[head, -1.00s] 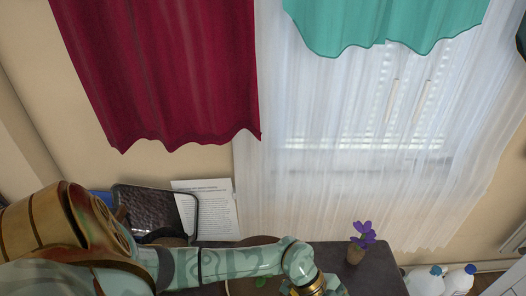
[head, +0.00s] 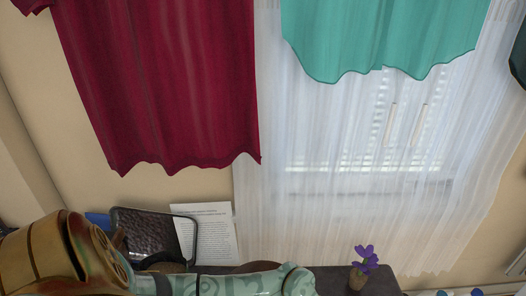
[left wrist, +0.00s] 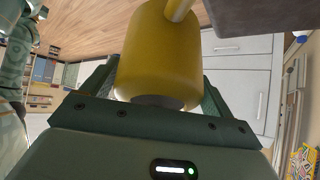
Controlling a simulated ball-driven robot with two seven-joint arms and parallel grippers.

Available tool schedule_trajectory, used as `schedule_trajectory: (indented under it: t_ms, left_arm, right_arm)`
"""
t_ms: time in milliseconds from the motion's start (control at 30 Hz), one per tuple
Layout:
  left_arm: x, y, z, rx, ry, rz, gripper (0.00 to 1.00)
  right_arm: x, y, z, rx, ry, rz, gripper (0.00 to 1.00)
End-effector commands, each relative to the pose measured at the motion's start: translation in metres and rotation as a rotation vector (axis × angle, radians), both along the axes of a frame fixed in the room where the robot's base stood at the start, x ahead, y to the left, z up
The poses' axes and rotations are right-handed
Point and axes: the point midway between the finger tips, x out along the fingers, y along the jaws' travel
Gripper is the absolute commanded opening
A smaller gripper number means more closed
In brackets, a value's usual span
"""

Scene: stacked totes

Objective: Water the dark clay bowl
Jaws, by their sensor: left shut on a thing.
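My left gripper (left wrist: 158,95) is shut on a yellow rounded vessel (left wrist: 158,55) with a thin spout or rod at its top, in the left wrist view. Its two fingers lie on either side of the vessel. In the head view my left arm crosses the bottom edge and the gripper itself is out of frame. I cannot pick out the dark clay bowl for sure. A brown rounded edge (head: 167,267) shows just behind my arm, mostly hidden. My right gripper is not in view.
A dark table (head: 335,280) carries a small pot of purple flowers (head: 364,257). A black tray-like thing (head: 155,235) and a printed sheet (head: 212,232) stand against the wall. A dark slab edge (left wrist: 262,14) is close to the vessel. Blue-capped bottles (head: 476,292) show at lower right.

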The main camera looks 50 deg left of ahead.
Motion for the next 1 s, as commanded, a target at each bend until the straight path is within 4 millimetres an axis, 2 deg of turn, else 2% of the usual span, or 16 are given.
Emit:
schedule_trajectory:
  t_ms: [300, 700, 1000]
  left_arm:
    - [0.001, -0.001, 0.004, -0.012, -0.003, 0.001, 0.50]
    - [0.001, 0.002, 0.019, -0.103, -0.011, 0.000, 0.50]
    - [0.001, 0.002, 0.020, -0.108, -0.011, 0.000, 0.50]
  right_arm:
    - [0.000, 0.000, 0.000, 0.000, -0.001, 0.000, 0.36]
    - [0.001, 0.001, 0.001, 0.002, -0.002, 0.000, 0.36]
    - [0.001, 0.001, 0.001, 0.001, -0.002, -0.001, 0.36]
